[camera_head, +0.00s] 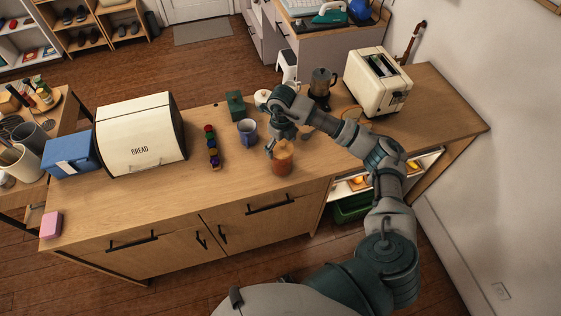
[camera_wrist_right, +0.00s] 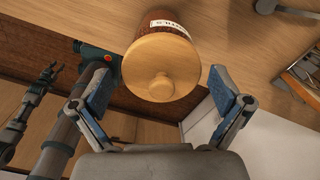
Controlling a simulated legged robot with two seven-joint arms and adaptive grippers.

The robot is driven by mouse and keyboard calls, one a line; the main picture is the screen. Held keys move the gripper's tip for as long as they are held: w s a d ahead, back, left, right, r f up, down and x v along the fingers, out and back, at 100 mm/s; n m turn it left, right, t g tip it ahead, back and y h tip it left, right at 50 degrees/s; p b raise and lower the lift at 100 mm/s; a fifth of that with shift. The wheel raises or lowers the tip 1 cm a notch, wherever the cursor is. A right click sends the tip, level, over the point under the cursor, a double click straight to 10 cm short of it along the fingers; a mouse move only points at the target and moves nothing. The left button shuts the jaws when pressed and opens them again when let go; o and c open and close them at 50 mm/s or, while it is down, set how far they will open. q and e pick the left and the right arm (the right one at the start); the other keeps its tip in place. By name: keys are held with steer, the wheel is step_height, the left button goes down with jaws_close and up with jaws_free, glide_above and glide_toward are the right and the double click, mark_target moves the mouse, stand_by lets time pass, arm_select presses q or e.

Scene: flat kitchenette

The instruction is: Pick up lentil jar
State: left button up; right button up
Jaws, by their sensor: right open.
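The lentil jar (camera_head: 282,164), reddish-brown with a light wooden lid, stands upright near the front edge of the counter. In the right wrist view its round lid and knob (camera_wrist_right: 162,82) face me, with part of a white label above; the lettering is not fully readable. My right gripper (camera_head: 286,140) is open at the jar's top. In the right wrist view its two fingers are spread left and right of the lid, with visible gaps. My left gripper is not in the head view; a grey claw-like part (camera_wrist_right: 42,82) at the wrist view's left may be it.
On the counter (camera_head: 240,190) stand a bread box (camera_head: 140,135), a rack of coloured capsules (camera_head: 212,148), a blue mug (camera_head: 247,131), a green box (camera_head: 235,104), a moka pot (camera_head: 321,86) and a toaster (camera_head: 377,80). The counter's front left is mostly clear.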

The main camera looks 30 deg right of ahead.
steer(key=shift+f, duration=0.4)
steer(key=f+p, duration=0.1)
steer(key=f, duration=0.3)
steer(key=shift+d, duration=0.2)
steer(key=shift+d+f, duration=0.15)
steer(key=shift+f, duration=0.25)
steer(key=shift+a, duration=0.25)
steer(key=c, duration=0.5)
steer(key=shift+a, duration=0.15)
steer(key=c, duration=1.2)
arm_select(q)
steer(key=shift+d+r, duration=0.2)
steer(key=shift+r, duration=0.5)
arm_select(e)
steer(key=shift+s, duration=0.1)
